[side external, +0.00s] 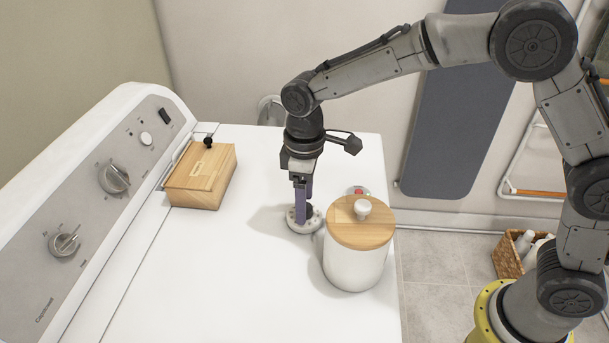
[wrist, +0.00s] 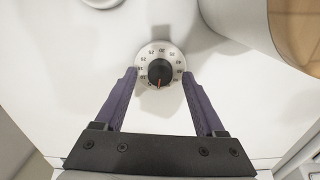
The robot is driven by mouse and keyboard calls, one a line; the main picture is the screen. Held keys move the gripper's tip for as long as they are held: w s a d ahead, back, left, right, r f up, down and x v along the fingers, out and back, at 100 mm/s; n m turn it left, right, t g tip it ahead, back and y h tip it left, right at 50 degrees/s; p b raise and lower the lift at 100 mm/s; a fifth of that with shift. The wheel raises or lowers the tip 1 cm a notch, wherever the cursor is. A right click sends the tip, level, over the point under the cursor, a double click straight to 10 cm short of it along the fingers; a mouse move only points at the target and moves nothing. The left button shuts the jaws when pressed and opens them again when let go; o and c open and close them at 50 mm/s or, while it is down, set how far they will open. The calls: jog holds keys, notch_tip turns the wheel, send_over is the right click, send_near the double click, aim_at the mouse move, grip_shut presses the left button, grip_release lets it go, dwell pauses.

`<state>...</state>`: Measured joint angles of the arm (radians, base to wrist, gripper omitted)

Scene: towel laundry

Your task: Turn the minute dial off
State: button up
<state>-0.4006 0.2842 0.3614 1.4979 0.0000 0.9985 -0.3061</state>
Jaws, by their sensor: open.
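The minute dial (wrist: 173,52) is a white disc with numbers around a black centre knob (wrist: 158,70) that carries an orange-red pointer. The pointer faces the bottom of the wrist view. In the side view the dial (side external: 303,226) lies flat on the white machine top, partly hidden by my fingers. My gripper (side external: 303,208) points straight down over the dial. In the wrist view my gripper (wrist: 159,73) is open, with one purple finger on each side of the dial and the knob between them. I cannot tell whether the fingers touch the dial.
A white jar (side external: 352,268) with a wooden lid stands close to the right of the dial. A round red-and-white item (side external: 358,191) shows behind it. A wooden box (side external: 201,176) sits at left by the control panel (side external: 85,205). The front left of the top is clear.

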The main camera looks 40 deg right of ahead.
notch_tip(320, 180, up, 13)
jog(key=shift+r, duration=0.15)
jog(key=shift+d, duration=0.1)
dwell(0.3)
jog(key=s+d+r+m+t, duration=0.3)
jog(key=s+d+r, duration=0.65)
jog(key=d, duration=0.25)
jog(key=s+d+f+m+t, duration=0.1)
jog(key=s+d+f+m, duration=0.1)
jog(key=s+f, duration=0.3)
jog(key=s+d+f+m+t, duration=0.1)
jog(key=s+d+f+m, duration=0.2)
jog(key=s+f, duration=0.3)
jog(key=s, duration=0.4)
jog(key=shift+t, duration=0.3)
jog(key=shift+d, duration=0.1)
